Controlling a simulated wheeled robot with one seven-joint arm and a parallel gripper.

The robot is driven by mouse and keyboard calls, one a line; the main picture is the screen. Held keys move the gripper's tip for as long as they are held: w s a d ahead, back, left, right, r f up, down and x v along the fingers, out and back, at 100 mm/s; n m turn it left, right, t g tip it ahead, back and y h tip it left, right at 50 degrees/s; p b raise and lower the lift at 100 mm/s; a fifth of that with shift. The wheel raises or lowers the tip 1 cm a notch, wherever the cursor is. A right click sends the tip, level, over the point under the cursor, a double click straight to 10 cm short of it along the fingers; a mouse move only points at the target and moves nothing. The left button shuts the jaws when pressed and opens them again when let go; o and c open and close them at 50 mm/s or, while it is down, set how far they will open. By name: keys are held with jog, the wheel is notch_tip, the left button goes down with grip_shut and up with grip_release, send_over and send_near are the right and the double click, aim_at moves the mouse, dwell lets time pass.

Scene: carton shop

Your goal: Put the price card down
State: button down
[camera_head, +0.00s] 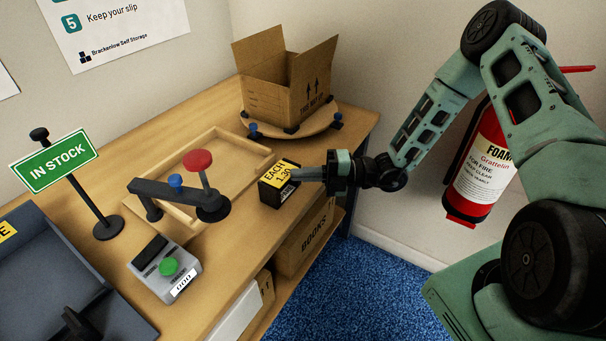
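The price card (278,177) is a small black piece with a yellow face reading "EACH 1.30". It is near the right front edge of the wooden bench (217,262), right of the shallow wooden tray. My gripper (297,174) reaches in from the right with its fingers level, and they appear shut on the card's right end. The far finger is mostly hidden. I cannot tell whether the card's underside touches the bench top.
An open carton (284,88) stands on a round turntable (262,127) behind. The wooden tray (247,146), a red-knobbed lever device (180,196), a green-button box (165,268), an "IN STOCK" sign (56,161) and a grey bin (40,225) fill the left. A fire extinguisher (481,170) hangs right.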

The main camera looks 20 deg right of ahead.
jog(key=shift+f, duration=0.25)
jog(key=c, duration=1.7)
grip_release()
